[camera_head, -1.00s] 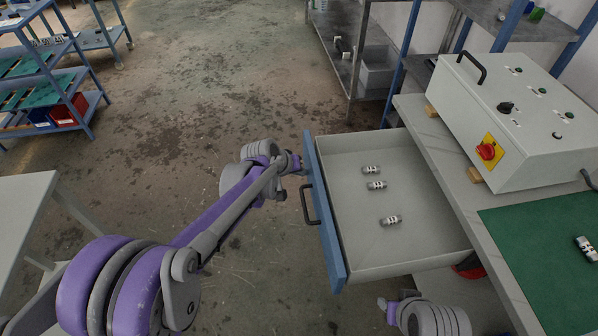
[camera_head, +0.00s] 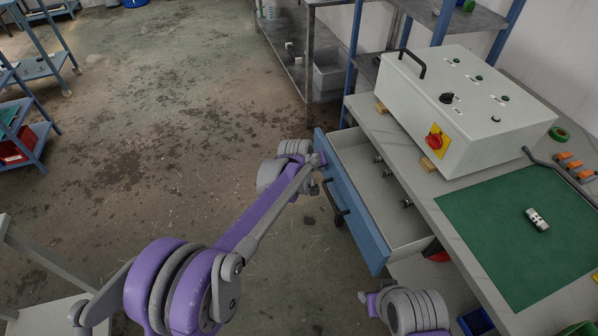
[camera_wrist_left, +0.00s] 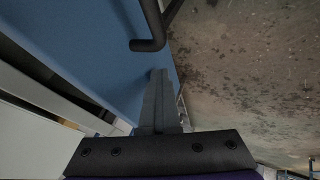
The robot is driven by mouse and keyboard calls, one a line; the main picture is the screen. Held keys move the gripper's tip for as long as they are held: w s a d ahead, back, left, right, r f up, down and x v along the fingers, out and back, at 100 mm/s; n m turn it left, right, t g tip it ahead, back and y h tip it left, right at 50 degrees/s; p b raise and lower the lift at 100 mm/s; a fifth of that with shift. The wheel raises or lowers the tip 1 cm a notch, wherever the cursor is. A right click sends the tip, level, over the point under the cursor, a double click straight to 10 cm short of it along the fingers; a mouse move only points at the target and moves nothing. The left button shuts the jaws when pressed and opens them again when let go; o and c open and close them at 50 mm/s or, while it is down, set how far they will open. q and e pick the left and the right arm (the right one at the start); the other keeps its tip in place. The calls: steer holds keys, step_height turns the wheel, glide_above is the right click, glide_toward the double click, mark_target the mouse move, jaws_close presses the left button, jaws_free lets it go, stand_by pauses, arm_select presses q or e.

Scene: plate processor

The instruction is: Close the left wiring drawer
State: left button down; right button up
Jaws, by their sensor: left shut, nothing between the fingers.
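The left wiring drawer has a blue front (camera_head: 352,200) with a black handle (camera_head: 337,212) and a grey tray. It stands partly open from the workbench (camera_head: 408,150).
A grey control box (camera_head: 470,105) with a red-and-yellow switch stands on the bench. A green mat (camera_head: 500,240) carries a small part (camera_head: 537,219). A metal shelf (camera_head: 290,60) stands behind. The floor left of the drawer is clear.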

arm_select(q)
steer(key=w+d, duration=0.1)
steer(key=d, duration=0.3)
steer(key=w+d+p, duration=0.1)
steer(key=d, duration=0.3)
steer(key=w+d, duration=0.1)
steer(key=d, duration=0.3)
steer(key=shift+w+d+p, duration=0.2)
steer(key=shift+d+p, duration=0.05)
steer(key=shift+p, duration=0.1)
steer(key=shift+w+d, duration=0.15)
steer(key=shift+d, duration=0.45)
steer(key=shift+d+r, duration=0.1)
steer(key=shift+d, duration=0.05)
arm_select(e)
steer(key=shift+d+r, duration=0.2)
steer(key=shift+r, duration=0.45)
steer(key=shift+d+r, duration=0.15)
steer(key=shift+r, duration=0.45)
